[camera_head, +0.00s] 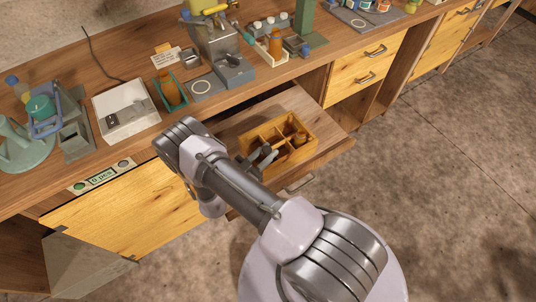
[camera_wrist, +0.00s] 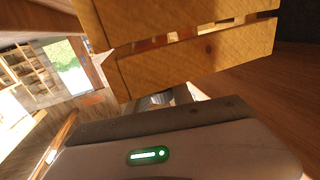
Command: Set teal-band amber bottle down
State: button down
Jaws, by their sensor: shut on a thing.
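My gripper (camera_head: 268,157) is low at the near left side of a divided wooden crate (camera_head: 262,128), which sits in an open drawer. It is shut. An amber bottle (camera_head: 298,138) shows inside the crate, just beyond my gripper's tips, and appears to be the thing held. Its band cannot be made out, nor whether it touches the crate floor. In the wrist view the slatted side of the crate (camera_wrist: 200,62) fills the upper middle, close to the gripper; the fingertips and the bottle are hidden there.
The open drawer (camera_head: 328,146) has bare room right of the crate. On the counter, another amber bottle (camera_head: 171,90) stands in a teal holder, and one more (camera_head: 276,42) stands in a pale tray. A white tray (camera_head: 125,110) and a grey device (camera_head: 232,70) stand nearby.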

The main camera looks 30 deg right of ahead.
jog(key=shift+f, duration=0.15)
jog(key=c, duration=1.5)
grip_release()
jog(key=shift+f, duration=0.1)
jog(key=shift+c, duration=0.2)
jog(key=o, duration=0.4)
jog(key=shift+o, duration=0.2)
jog(key=shift+a+r, duration=0.15)
jog(key=shift+r, duration=0.15)
jog(key=p+v, duration=0.2)
jog(key=v, duration=0.9)
jog(key=shift+a+p, duration=0.3)
jog(key=shift+a, duration=0.05)
jog(key=shift+s+f, duration=0.15)
